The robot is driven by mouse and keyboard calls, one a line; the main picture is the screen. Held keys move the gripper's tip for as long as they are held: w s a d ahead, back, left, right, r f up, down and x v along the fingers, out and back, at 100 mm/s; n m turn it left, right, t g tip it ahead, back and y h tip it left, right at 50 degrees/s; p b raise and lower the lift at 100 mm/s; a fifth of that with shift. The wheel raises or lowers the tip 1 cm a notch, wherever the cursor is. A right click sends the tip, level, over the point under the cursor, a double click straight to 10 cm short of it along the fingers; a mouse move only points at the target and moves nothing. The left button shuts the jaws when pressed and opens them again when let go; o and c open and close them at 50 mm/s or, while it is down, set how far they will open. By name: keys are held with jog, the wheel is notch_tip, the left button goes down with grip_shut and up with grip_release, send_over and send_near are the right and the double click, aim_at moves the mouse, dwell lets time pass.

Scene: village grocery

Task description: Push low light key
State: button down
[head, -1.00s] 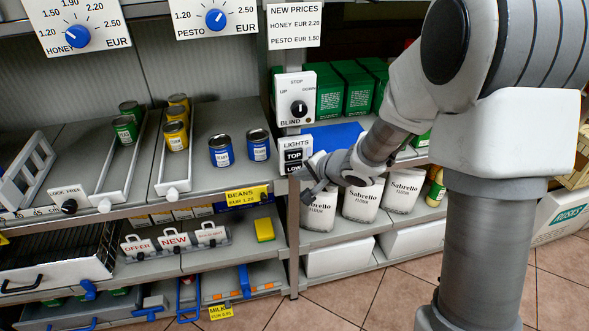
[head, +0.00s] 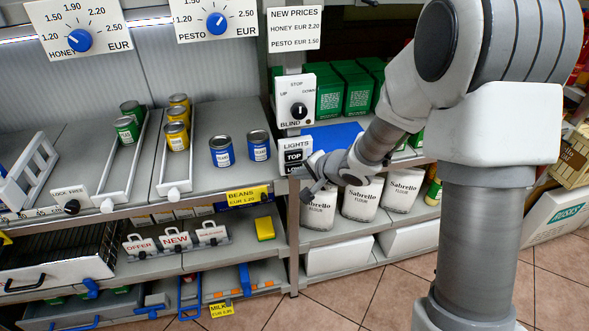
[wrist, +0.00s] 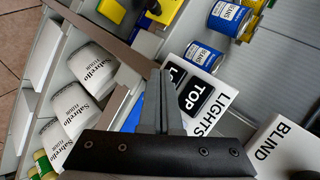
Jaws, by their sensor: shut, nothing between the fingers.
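The white LIGHTS panel (head: 297,144) is on the post right of the bean shelf. Its black TOP key (head: 293,156) is in clear view, and the low key sits below it, mostly hidden by my gripper (head: 306,176). In the wrist view the TOP key (wrist: 194,95) is readable, and only an "L" shows on the low key (wrist: 176,76). My gripper is shut and empty. Its fingertips (wrist: 160,76) appear at the low key's edge; I cannot tell whether they touch or press it.
The BLIND knob panel (head: 297,101) is just above the LIGHTS panel. Blue bean cans (head: 221,151) stand to the left. Flour bags (head: 360,199) stand close behind and below my gripper. Floor (head: 350,290) is clear in front.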

jog(key=shift+s, duration=0.3)
jog(key=shift+d, duration=0.1)
jog(key=s+d, duration=0.1)
jog(key=s, duration=0.4)
jog(key=shift+s+d+p, duration=0.3)
jog(key=shift+s+p, duration=0.1)
jog(key=shift+p, duration=0.05)
